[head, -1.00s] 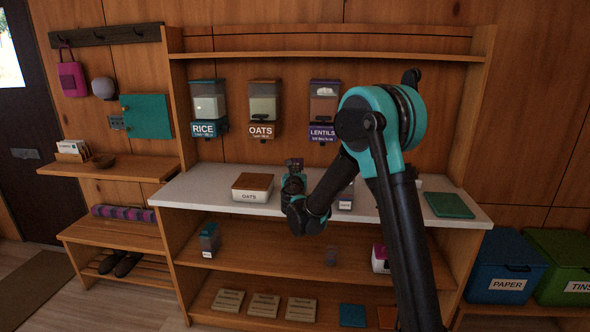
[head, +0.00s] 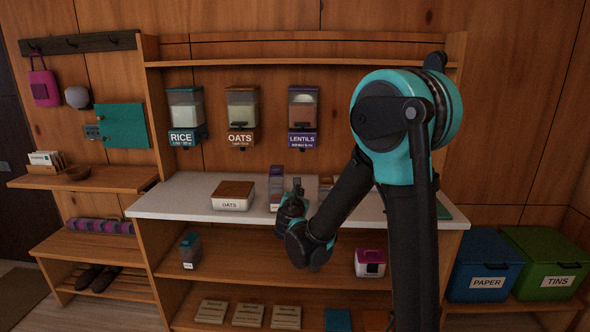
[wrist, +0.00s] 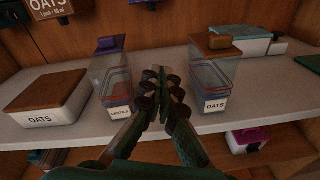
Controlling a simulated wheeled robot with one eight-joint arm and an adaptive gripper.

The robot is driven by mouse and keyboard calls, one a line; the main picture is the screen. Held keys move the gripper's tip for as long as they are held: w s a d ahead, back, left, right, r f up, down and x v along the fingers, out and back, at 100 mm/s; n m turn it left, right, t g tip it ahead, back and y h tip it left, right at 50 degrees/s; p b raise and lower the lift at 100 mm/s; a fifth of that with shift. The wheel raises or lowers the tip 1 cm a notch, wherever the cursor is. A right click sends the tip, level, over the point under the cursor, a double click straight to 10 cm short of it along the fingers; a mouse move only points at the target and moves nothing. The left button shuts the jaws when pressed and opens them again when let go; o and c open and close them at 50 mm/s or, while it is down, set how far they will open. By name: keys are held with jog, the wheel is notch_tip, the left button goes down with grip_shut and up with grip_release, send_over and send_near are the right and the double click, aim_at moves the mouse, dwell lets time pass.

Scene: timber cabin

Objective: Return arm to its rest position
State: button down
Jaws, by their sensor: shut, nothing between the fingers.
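My gripper (wrist: 160,97) is shut and empty in the wrist view, its fingertips together above the white counter (wrist: 75,144). It points between a clear lentils container with a purple lid (wrist: 113,78) on the left and a clear oats container with a brown lid (wrist: 213,77) on the right. I cannot tell how far it is from either. In the head view my arm is folded, with the gripper (head: 296,188) at the counter's front edge, and it partly hides the containers behind it.
A white oats box with a wooden lid (head: 233,196) stands on the counter. Rice (head: 185,110), oats (head: 241,113) and lentils (head: 303,115) dispensers hang above. Lower shelves hold a teal-lidded container (head: 190,251) and a pink-topped box (head: 370,263). Blue (head: 484,263) and green (head: 545,264) bins stand right.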

jog(key=s+d+f+m+g+h, duration=0.1)
jog(key=s+d+f+m+g, duration=0.35)
jog(key=s+d+m, duration=0.5)
jog(key=s+d+f+m+g+h, duration=0.2)
jog(key=s+d+f+m+g, duration=0.3)
jog(key=d+m, duration=0.6)
jog(key=s+f+m+g+y, duration=0.1)
jog(key=s+f+m, duration=0.3)
jog(key=s, duration=0.5)
jog(key=s+f+m+g+y, duration=0.2)
jog(key=s+f+m+y, duration=0.1)
jog(key=s+m, duration=0.4)
jog(key=shift+s+f, duration=0.5)
jog(key=shift+s, duration=0.6)
